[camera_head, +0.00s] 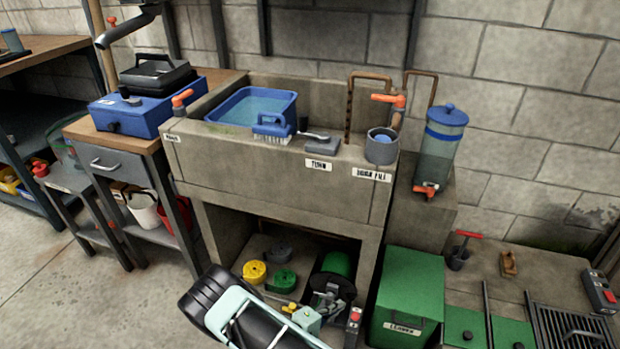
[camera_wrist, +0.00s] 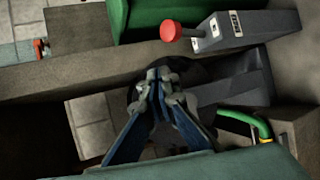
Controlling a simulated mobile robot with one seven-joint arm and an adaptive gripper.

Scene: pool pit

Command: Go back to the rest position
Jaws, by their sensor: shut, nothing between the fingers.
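My gripper (camera_wrist: 162,80) points away from the wrist camera, its two blue-sided fingers meeting at the tips, with nothing held between them. In the head view my arm reaches up from the bottom edge, and the gripper (camera_head: 328,298) is low in front of the opening under the concrete sink. A dark round shape lies behind the fingertips in the wrist view. A grey box with a red knob (camera_wrist: 222,32) is beyond and right of the fingers, apart from them.
The concrete sink (camera_head: 280,185) stands above the gripper. Yellow and green discs (camera_head: 284,280) lie on its lower shelf, beside a green reel (camera_head: 337,264). A green bin (camera_head: 409,295) stands close on the right. Open floor (camera_head: 70,300) lies to the left.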

